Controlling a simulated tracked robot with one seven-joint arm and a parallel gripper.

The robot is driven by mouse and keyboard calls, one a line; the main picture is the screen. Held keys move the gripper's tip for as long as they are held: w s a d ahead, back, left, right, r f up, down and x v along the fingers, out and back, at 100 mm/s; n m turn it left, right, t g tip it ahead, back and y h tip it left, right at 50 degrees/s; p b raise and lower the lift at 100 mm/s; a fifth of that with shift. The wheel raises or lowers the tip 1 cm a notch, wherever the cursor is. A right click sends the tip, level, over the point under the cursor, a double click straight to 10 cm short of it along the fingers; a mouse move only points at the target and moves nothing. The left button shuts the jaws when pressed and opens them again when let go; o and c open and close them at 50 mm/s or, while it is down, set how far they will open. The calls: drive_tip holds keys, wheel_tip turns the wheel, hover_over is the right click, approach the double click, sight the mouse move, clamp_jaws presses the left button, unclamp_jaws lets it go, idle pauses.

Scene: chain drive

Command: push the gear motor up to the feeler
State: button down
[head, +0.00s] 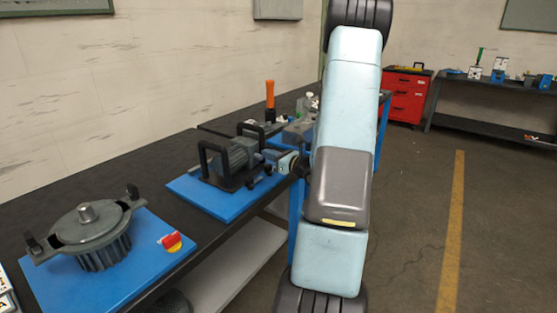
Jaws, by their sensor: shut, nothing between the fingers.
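The gear motor (238,157), grey and finned with black upright handles, sits on a blue plate (207,196) on the bench. My gripper (272,157) is at the motor's right end, small in the view and partly hidden by my arm. It is shut and empty. I cannot tell whether it touches the motor. I cannot make out the feeler for certain; my arm covers part of the area to the right of the motor.
A round, finned grey unit (90,234) with two side handles stands on a nearer blue plate, beside a red and yellow switch (172,241). An orange-handled tool (270,95) stands behind the motor. A red cabinet (404,95) is far off. The floor at right is clear.

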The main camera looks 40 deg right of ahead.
sight(250, 147)
drive_tip(key=shift+x, duration=3.15)
drive_tip(key=shift+x, duration=1)
drive_tip(key=shift+s+d, duration=0.1)
drive_tip(key=shift+s, duration=0.3)
drive_tip(key=v, duration=1.3)
drive_tip(key=shift+s, duration=0.25)
